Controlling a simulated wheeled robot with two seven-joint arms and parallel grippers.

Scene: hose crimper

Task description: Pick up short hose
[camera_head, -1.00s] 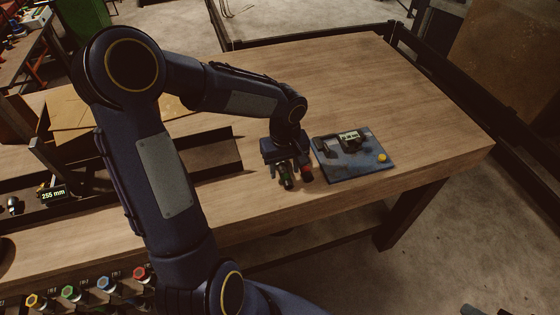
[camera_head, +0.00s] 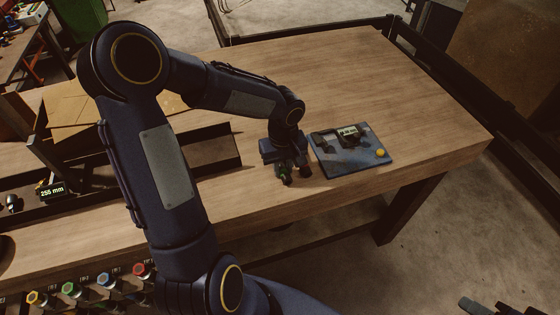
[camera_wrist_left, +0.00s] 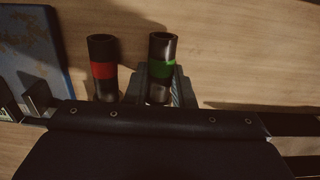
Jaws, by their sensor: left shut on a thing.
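My left gripper (camera_head: 285,170) is at the front edge of the table, left of the blue plate. In the left wrist view it is shut on a short black hose with a green band (camera_wrist_left: 161,62), which stands between the fingers. A second short black hose with a red band (camera_wrist_left: 103,70) stands just left of it, outside the fingers. Dark parts at the bottom right edge look like my right gripper (camera_head: 490,308), mostly cut off.
The blue plate (camera_head: 352,160) holds a small display and a yellow button (camera_head: 380,153). A dark tray (camera_head: 205,165) with a 255 mm display (camera_head: 53,190) lies left, partly behind my arm. Several coloured-ended items hang along the front edge.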

